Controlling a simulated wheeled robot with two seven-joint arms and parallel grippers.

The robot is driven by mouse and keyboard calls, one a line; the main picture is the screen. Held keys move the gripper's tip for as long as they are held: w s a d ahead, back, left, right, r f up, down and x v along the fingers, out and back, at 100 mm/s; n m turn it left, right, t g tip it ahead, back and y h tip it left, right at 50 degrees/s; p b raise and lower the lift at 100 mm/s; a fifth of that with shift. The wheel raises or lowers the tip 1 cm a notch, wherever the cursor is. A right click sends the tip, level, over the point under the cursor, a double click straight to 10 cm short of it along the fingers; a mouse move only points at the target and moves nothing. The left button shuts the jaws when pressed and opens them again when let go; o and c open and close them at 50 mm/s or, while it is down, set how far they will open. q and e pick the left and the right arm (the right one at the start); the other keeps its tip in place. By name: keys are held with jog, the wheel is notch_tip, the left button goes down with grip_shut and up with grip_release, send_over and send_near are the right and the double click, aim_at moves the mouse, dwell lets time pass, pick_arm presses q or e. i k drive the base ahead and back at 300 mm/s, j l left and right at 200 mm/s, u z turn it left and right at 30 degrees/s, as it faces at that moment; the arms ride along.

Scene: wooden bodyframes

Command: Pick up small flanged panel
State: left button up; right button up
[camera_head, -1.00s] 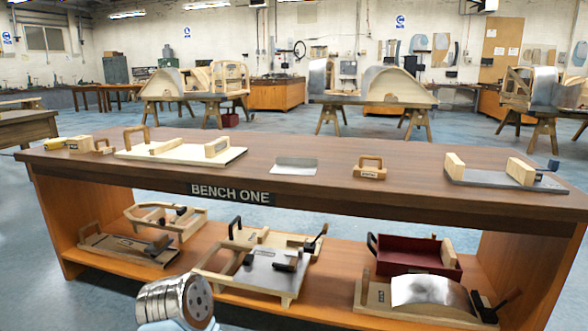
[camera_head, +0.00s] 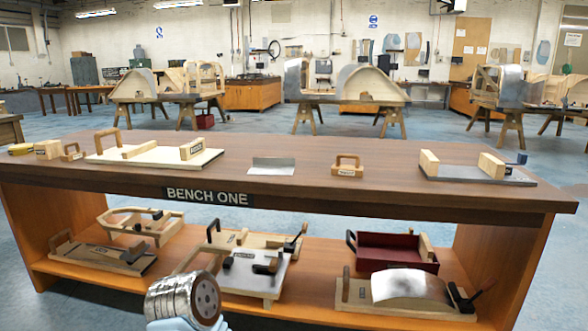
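The small flanged panel (camera_head: 272,169) is a thin grey metal sheet with a bent-up edge. It lies near the middle of the top of the wooden bench (camera_head: 330,205), close to the front edge, with clear wood around it. A silvery, round-ended link of my own arm shows at the bottom of the head view, in front of the bench and well below the panel. No gripper fingers are in view, so neither gripper is seen near the panel.
A white board (camera_head: 110,156) with wooden blocks lies left of the panel. A wooden handled block (camera_head: 347,168) and a grey board (camera_head: 470,176) with blocks stand right of it. The lower shelf holds several wooden fixtures, a red tray (camera_head: 385,254) and a curved metal sheet (camera_head: 405,285).

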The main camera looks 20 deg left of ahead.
aim_at(285, 167)
jog(key=j+z, duration=0.4)
jog(key=j, duration=0.2)
jog(key=j+z, duration=0.35)
jog(key=j, duration=0.25)
